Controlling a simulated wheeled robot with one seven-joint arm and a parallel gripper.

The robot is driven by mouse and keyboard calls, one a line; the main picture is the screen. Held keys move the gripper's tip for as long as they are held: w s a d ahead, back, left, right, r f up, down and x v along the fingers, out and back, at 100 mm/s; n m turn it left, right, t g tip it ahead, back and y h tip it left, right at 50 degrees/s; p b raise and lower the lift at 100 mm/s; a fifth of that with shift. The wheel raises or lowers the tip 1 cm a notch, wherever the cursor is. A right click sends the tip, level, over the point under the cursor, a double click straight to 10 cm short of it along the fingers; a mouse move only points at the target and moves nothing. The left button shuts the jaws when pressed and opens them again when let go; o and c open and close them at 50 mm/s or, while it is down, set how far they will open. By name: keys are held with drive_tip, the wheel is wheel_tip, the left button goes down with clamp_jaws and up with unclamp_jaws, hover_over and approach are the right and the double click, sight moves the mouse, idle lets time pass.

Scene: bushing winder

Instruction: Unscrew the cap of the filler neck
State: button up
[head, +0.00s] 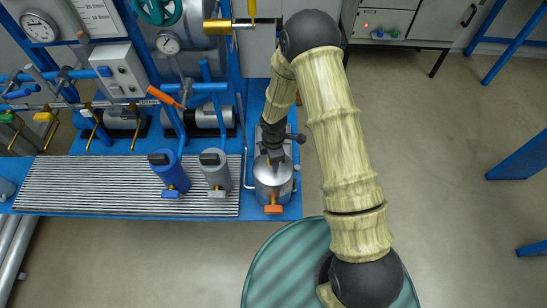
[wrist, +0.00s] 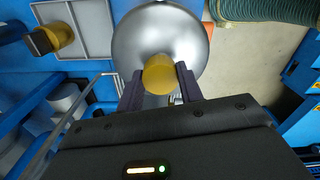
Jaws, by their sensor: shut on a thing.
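A silver metal vessel with a domed top (head: 272,182) stands at the right end of the blue bench. In the wrist view its round dome (wrist: 190,35) lies just beyond my fingers. A yellow round cap (wrist: 160,70) sits at the dome, between my two dark fingers. My gripper (wrist: 158,78) is shut on this cap, one finger on each side. In the head view my gripper (head: 274,156) points down onto the vessel's top and hides the cap and its neck. I cannot tell whether the cap is still seated on the neck.
A blue canister (head: 170,176) and a grey canister (head: 217,172) stand on the ribbed grating (head: 100,185) to the left. An orange tap handle (head: 273,209) projects at the vessel's front. A green round drum top (head: 285,265) is in front. Pipes and gauges crowd the back left.

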drive_tip(key=n, duration=0.2)
drive_tip(key=shift+s+n+p, duration=0.15)
drive_tip(key=shift+n+p, duration=0.15)
drive_tip(key=shift+p, duration=0.1)
drive_tip(key=shift+f+n, duration=0.15)
drive_tip(key=shift+n, duration=0.75)
drive_tip(key=shift+n+p, duration=0.8)
drive_tip(key=shift+n, duration=0.3)
drive_tip(key=shift+n+p, duration=0.3)
drive_tip(key=shift+n, duration=0.9)
